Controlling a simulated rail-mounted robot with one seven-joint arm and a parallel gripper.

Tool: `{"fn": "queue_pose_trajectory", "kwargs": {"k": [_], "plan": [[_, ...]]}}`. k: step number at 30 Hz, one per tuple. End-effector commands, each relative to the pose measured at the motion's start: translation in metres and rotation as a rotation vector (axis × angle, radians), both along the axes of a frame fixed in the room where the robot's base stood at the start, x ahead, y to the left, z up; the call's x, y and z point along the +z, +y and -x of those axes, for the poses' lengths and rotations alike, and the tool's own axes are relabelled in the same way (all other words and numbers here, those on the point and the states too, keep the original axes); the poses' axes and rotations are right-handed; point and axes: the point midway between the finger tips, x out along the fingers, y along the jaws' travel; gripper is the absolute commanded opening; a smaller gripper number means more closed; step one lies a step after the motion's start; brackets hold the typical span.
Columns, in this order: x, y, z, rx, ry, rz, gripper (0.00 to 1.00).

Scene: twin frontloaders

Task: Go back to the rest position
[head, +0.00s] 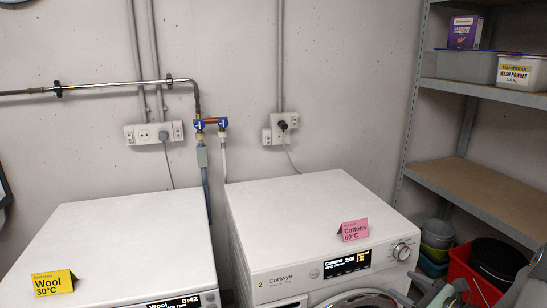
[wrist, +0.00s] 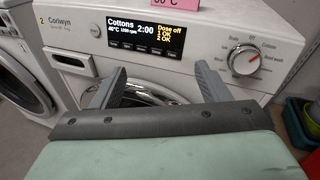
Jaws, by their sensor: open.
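My gripper (wrist: 160,72) is open and empty in the wrist view. Its two grey fingers point at the front of the right washing machine (wrist: 75,18), marked 2 Corlwyn, with no visible contact. The display (wrist: 146,33) reads Cottons, 40°C, 2:00, Dose off. The round program knob (wrist: 244,60) is right of the fingers. The door (wrist: 150,95) is partly hidden behind the fingers and gripper body. In the head view the right machine (head: 290,205) carries a pink Cottons 60°C card (head: 354,230). The left machine (head: 130,225) carries a yellow Wool 30°C card (head: 53,282).
A metal shelf (head: 480,190) at the right holds a grey bin (head: 465,66) and a wash powder tub (head: 520,72). Buckets, including a red one (head: 468,276), stand below it. Pipes and sockets (head: 155,133) are on the back wall. The machine tops are otherwise clear.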

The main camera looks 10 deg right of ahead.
Motion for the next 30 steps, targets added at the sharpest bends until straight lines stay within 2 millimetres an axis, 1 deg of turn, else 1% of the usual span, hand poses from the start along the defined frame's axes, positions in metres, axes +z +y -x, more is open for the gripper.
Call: {"fn": "queue_pose_trajectory", "kwargs": {"k": [1, 2, 3, 5, 6, 8, 9, 11, 12, 15, 18, 19, 21, 24, 27, 30], "plan": [[0.02, 0.041, -0.006, 0.125, 0.019, 0.077, 0.69], [0.026, 0.064, -0.005, 0.199, 0.032, 0.125, 0.69], [0.034, 0.094, -0.002, 0.301, 0.05, 0.191, 0.69], [0.045, 0.138, 0.007, 0.459, 0.066, 0.3, 0.69], [0.052, 0.167, 0.017, 0.572, 0.076, 0.379, 0.69], [0.063, 0.208, 0.037, 0.748, 0.08, 0.511, 0.69], [0.07, 0.233, 0.054, 0.875, 0.078, 0.61, 0.69], [0.081, 0.266, 0.084, 1.078, 0.06, 0.779, 0.69], [0.088, 0.282, 0.105, 1.208, 0.039, 0.894, 0.69], [0.102, 0.303, 0.153, 1.504, -0.037, 1.183, 0.69], [0.115, 0.307, 0.186, 1.732, -0.137, 1.441, 0.69], [0.118, 0.306, 0.193, 1.787, -0.168, 1.507, 0.69], [0.124, 0.304, 0.204, 1.884, -0.231, 1.638, 0.69], [0.13, 0.3, 0.212, 1.969, -0.295, 1.761, 0.69], [0.132, 0.298, 0.214, 2.004, -0.323, 1.815, 0.69], [0.131, 0.297, 0.215, 2.011, -0.326, 1.822, 0.69]]}}
